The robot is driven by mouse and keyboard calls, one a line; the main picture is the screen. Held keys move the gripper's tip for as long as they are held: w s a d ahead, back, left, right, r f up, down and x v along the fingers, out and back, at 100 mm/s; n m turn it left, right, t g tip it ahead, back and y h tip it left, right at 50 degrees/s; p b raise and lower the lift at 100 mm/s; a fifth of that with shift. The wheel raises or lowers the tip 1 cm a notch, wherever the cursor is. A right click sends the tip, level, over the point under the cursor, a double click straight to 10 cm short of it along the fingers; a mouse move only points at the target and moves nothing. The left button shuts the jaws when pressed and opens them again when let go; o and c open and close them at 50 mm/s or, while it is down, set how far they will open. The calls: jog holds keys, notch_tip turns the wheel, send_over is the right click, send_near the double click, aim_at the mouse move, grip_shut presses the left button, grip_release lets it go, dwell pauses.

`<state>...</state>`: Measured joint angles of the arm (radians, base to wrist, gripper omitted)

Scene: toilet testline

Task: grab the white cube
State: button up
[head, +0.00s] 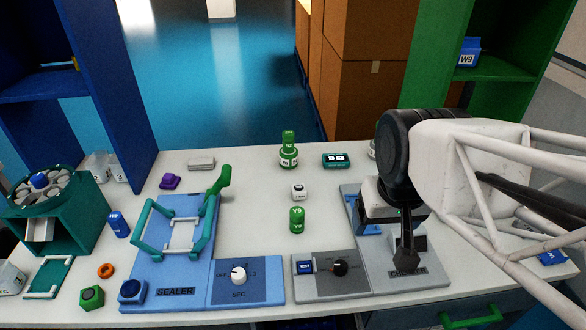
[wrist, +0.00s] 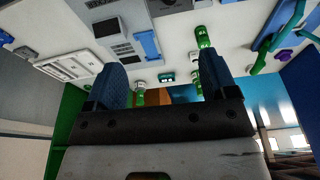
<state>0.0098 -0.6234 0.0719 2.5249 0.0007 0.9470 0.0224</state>
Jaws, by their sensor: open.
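The white cube (head: 299,192) is small, with a dark mark on its top. In the head view it sits on the white table between a green bottle (head: 288,152) and a green canister (head: 297,219). My arm reaches in from the right of the head view, and its end is to the right of the cube, well apart from it. The gripper fingers cannot be made out clearly there. In the wrist view my gripper (wrist: 163,88) is open, its two blue fingers wide apart with nothing held.
The blue sealer (head: 175,292) with its teal frame and green lever is left of the cube. The grey checker (head: 405,285) is under my arm at right. A small teal display (head: 336,160) stands behind the cube.

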jog(key=w+a+f+m+g+y, duration=0.1)
jog(key=w+m+g+y, duration=0.1)
jog(key=w, duration=0.4)
jog(key=w+a+f+m+g+y, duration=0.1)
jog(key=w+a+f+m, duration=0.1)
jog(key=w, duration=0.4)
jog(key=m+g+y, duration=0.1)
jog(key=m+y, duration=1)
jog(key=m, duration=0.1)
send_near(299, 185)
jog(key=x, duration=0.2)
jog(key=shift+a, duration=0.45)
jog(key=shift+r, duration=0.1)
jog(key=shift+a+f+h, duration=0.15)
jog(key=shift+a+f, duration=0.1)
jog(key=shift+a, duration=0.35)
jog(key=shift+a+f+h, duration=0.15)
jog(key=shift+a+f, duration=0.1)
jog(key=shift+a, duration=0.35)
jog(key=shift+s, duration=0.1)
jog(key=shift+x, duration=2.6)
jog(key=shift+s+d, duration=0.1)
jog(key=shift+s, duration=0.05)
jog(key=c, duration=1)
